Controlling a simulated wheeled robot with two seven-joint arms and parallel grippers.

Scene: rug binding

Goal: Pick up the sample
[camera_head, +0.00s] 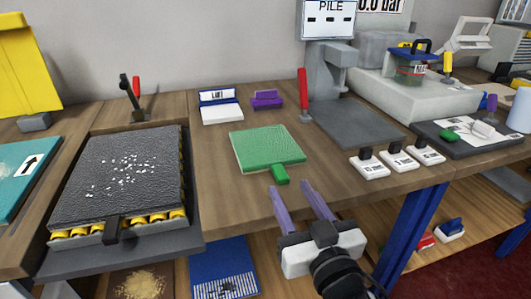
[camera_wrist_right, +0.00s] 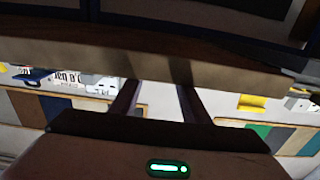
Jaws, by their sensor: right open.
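A flat green square (camera_head: 265,147), which looks like the sample, lies on the wooden table, with a small green tab (camera_head: 279,174) on its near edge. My right gripper (camera_head: 290,187) is open and empty, its two purple fingers pointing away from me. It shows at the table's front edge, just below and right of the tab in the head view, apart from it. The right wrist view shows the two dark fingers (camera_wrist_right: 155,98) spread apart with nothing between them; the green square cannot be made out there. My left gripper is not in view.
A black tray (camera_head: 120,175) with yellow rollers stands left. A grey press (camera_head: 330,85) labelled PILE stands behind right. Several white blocks with black knobs (camera_head: 398,158) sit right, and a LIMIT stand (camera_head: 220,105) behind. Bare wood surrounds the green square.

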